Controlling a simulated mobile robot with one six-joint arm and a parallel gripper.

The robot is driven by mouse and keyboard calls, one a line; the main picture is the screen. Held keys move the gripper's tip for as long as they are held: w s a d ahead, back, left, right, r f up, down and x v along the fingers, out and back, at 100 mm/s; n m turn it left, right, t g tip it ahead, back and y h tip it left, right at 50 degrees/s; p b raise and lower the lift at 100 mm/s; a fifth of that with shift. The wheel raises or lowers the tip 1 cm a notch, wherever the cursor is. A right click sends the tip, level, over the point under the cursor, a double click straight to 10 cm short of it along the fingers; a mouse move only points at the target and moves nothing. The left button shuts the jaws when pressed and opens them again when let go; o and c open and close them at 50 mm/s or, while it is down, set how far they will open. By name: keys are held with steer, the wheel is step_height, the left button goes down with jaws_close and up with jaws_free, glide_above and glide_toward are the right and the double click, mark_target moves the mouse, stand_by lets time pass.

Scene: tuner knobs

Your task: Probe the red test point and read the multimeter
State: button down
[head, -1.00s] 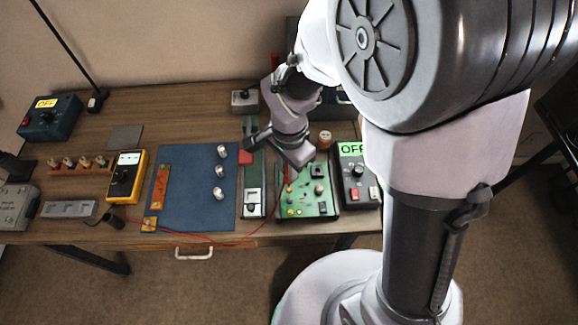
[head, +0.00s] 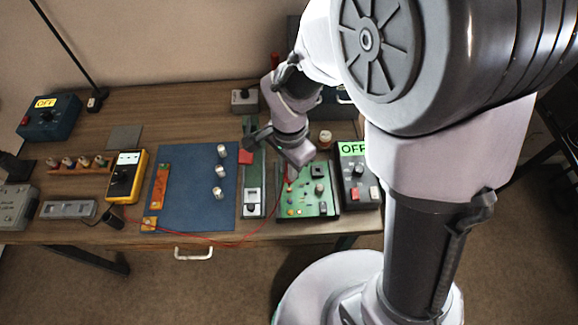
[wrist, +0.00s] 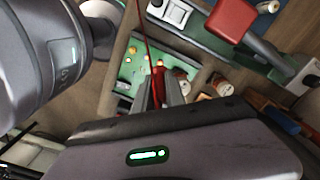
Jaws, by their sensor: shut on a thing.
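My gripper (wrist: 160,92) is shut on the red probe (wrist: 157,84), whose red lead runs up out of the wrist view. In the head view my gripper (head: 290,170) is over the left side of the green circuit board (head: 322,208), partly hidden by my wrist. The board also shows in the wrist view (wrist: 134,68). The probe tip and the red test point cannot be made out, so I cannot tell whether they touch. The yellow multimeter (head: 127,176) lies at the left of the blue mat; its display is lit but too small to read.
The blue mat (head: 200,205) holds several metal knobs. A green slide fixture (head: 254,180) with a red block stands left of the board. A dark box showing OFF (head: 355,175) stands close on the right. The red lead crosses the table's front edge.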

steer(key=shift+f+b, duration=0.3)
steer(key=shift+f, duration=0.05)
stand_by(0.4)
steer(key=shift+b, duration=1.45)
stand_by(3.7)
steer(key=shift+r, duration=0.15)
step_height(320, 180, up, 5)
steer(key=p, duration=0.4)
